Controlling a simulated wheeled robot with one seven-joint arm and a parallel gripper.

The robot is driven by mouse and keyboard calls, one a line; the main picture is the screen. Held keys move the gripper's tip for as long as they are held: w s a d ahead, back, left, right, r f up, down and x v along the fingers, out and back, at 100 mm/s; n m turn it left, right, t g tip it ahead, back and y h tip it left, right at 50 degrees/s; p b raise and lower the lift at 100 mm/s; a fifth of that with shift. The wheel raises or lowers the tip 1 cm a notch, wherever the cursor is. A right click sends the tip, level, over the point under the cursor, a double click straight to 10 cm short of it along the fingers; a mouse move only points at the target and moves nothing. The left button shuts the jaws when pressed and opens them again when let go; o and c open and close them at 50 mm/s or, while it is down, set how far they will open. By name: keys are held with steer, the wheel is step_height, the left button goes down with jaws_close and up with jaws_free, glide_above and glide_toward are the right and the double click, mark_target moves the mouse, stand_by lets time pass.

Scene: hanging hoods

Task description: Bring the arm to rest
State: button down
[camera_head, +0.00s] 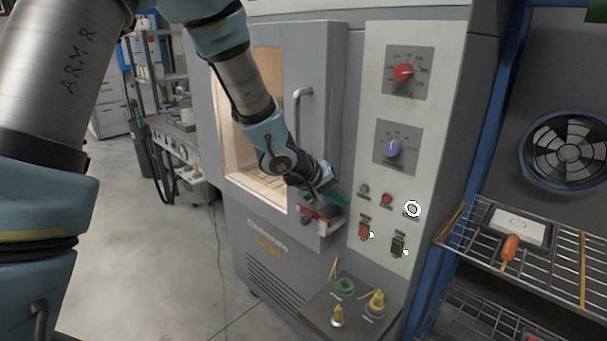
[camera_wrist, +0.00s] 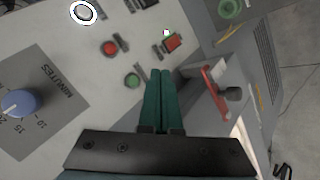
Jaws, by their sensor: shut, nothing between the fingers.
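My gripper (camera_head: 338,197) is at the end of my arm, which reaches across the front of a grey oven-like machine (camera_head: 335,100). In the wrist view the two green fingers of my gripper (camera_wrist: 161,75) lie side by side, shut, with nothing held. The fingertips point towards the control panel (camera_head: 425,120), near the green button (camera_wrist: 132,80) and the red switch (camera_wrist: 173,43). I cannot tell whether they touch the panel. A red-handled latch (camera_wrist: 214,88) is beside the fingers; in the head view it sits just below my gripper.
The panel also has a red dial (camera_head: 404,72), a blue dial (camera_head: 394,148) and a white-ringed button (camera_head: 412,208). A ledge with green and yellow fittings (camera_head: 345,288) juts out below. A wire rack (camera_head: 540,255) stands at right. Open floor (camera_head: 150,270) lies at left.

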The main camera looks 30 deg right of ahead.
steer(key=w+a+r+n+t+y, duration=0.15)
steer(key=w+a, duration=0.25)
steer(key=a, duration=0.4)
steer(key=w+a+t+y, duration=0.1)
steer(key=w+a+y, duration=0.1)
steer(key=w+a, duration=0.45)
steer(key=w+a+n+t+y, duration=0.1)
steer(key=w+a+t+y, duration=0.15)
steer(key=a, duration=0.65)
steer(key=s+a+g+y, duration=0.1)
steer(key=s+a, duration=0.2)
steer(key=a, duration=0.4)
steer(key=s+a+r+n+g+y, duration=0.1)
steer(key=s+a, duration=0.2)
steer(key=a, duration=0.5)
steer(key=s+a+g, duration=0.1)
steer(key=s+a, duration=0.2)
steer(key=a, duration=0.5)
steer(key=shift+a+r+g+y, duration=0.2)
steer(key=shift+a+g+y, duration=0.05)
steer(key=shift+g+y, duration=0.15)
steer(key=shift+n, duration=0.25)
